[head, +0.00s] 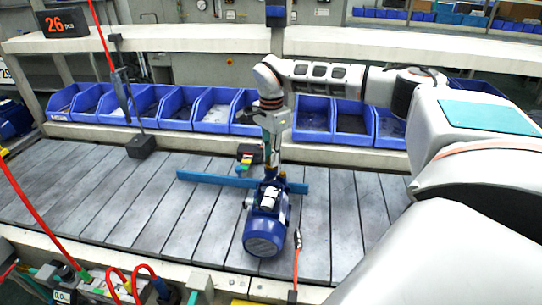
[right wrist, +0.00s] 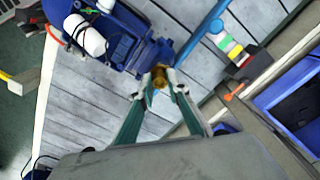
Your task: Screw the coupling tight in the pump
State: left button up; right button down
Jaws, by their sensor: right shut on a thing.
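The blue pump (head: 265,222) with a white cylinder on its side stands on the slatted conveyor, and it also shows in the right wrist view (right wrist: 120,38). My right gripper (head: 271,172) reaches down at the pump's far end. In the right wrist view its two fingers (right wrist: 160,92) are shut on the brass-coloured coupling (right wrist: 161,76). The coupling is at the pump's blue port; how deep it sits in the port is hidden. My left gripper is in neither view.
A blue bar (head: 212,179) crosses the conveyor behind the pump. A small block with coloured parts (head: 247,157) lies beyond it. Blue bins (head: 212,108) line the back. A red-cabled tool (head: 298,240) is right of the pump. The conveyor's left part (head: 90,190) is clear.

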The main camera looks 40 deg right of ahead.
jog(key=shift+m, duration=1.8)
jog(key=shift+m, duration=1.7)
jog(key=m, duration=0.3)
jog(key=c, duration=2)
grip_release()
